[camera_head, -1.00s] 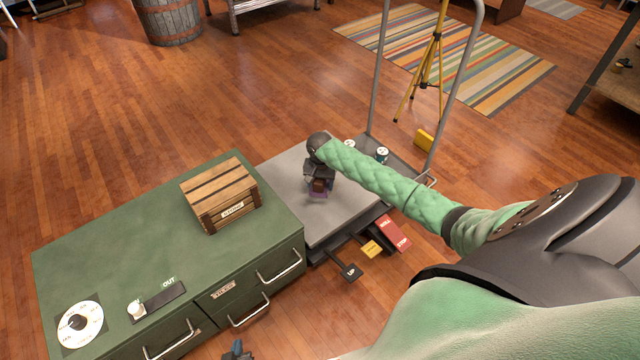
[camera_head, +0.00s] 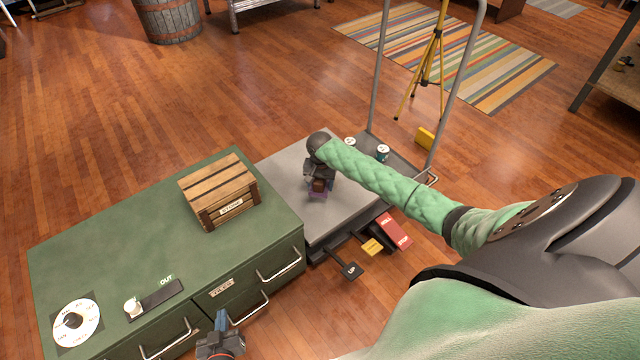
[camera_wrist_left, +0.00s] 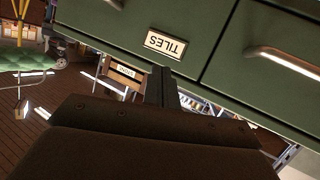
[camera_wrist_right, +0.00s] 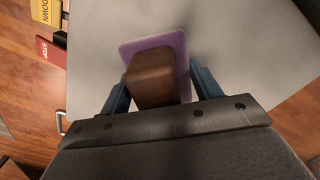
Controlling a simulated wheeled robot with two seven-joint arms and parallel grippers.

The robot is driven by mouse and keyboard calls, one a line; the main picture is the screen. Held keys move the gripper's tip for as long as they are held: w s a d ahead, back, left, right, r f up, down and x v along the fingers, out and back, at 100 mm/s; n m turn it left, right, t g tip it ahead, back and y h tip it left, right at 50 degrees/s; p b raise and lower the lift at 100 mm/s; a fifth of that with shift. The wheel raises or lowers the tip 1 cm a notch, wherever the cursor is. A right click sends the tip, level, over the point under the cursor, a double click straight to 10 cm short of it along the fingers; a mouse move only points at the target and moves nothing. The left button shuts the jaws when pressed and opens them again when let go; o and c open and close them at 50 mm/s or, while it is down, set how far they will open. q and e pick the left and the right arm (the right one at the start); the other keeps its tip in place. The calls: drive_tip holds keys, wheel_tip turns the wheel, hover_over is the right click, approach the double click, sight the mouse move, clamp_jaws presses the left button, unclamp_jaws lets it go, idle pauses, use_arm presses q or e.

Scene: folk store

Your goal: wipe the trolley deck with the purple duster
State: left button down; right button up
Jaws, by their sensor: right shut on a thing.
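The purple duster (camera_head: 318,196), a brown block handle on a flat purple pad, is at the trolley deck (camera_head: 283,165). My right gripper (camera_head: 319,182) points down over the deck and is shut on the handle. In the right wrist view the brown handle (camera_wrist_right: 151,80) sits between the blue fingers, and the purple pad (camera_wrist_right: 178,43) lies flat against the grey deck (camera_wrist_right: 235,50); whether it touches cannot be told. My left gripper (camera_head: 222,321) is empty, with its fingers together, in front of the green cabinet's drawers. The left wrist view shows its fingers (camera_wrist_left: 162,84) near the "TILES" drawer label.
The green cabinet (camera_head: 120,230) adjoins the deck's left side and carries a wooden crate (camera_head: 218,190). Small cans (camera_head: 383,152) stand at the deck's far end by the upright handle (camera_head: 458,85). Red and yellow pedals (camera_head: 393,230) stick out in front.

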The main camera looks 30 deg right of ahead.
drive_tip(key=shift+f, duration=0.15)
drive_tip(key=shift+f+b, duration=0.25)
drive_tip(key=shift+b, duration=0.2)
drive_tip(key=shift+f+b, duration=0.3)
drive_tip(key=shift+b, duration=0.05)
drive_tip(key=shift+f, duration=0.15)
drive_tip(key=shift+f+b, duration=0.2)
drive_tip(key=shift+b, duration=0.2)
drive_tip(key=shift+f, duration=0.15)
use_arm(q)
wheel_tip(320, 180, up, 34)
drive_tip(key=w+a+t+h, duration=0.1)
drive_tip(key=t+h, duration=0.1)
drive_tip(key=t, duration=1)
drive_tip(key=shift+a+r+t+h+b, duration=0.2)
drive_tip(key=shift+a+t+h+b, duration=0.1)
drive_tip(key=shift+a+h+b, duration=0.1)
use_arm(e)
drive_tip(key=shift+f, duration=0.15)
use_arm(q)
drive_tip(key=shift+w, duration=0.1)
use_arm(e)
drive_tip(key=shift+f, duration=1)
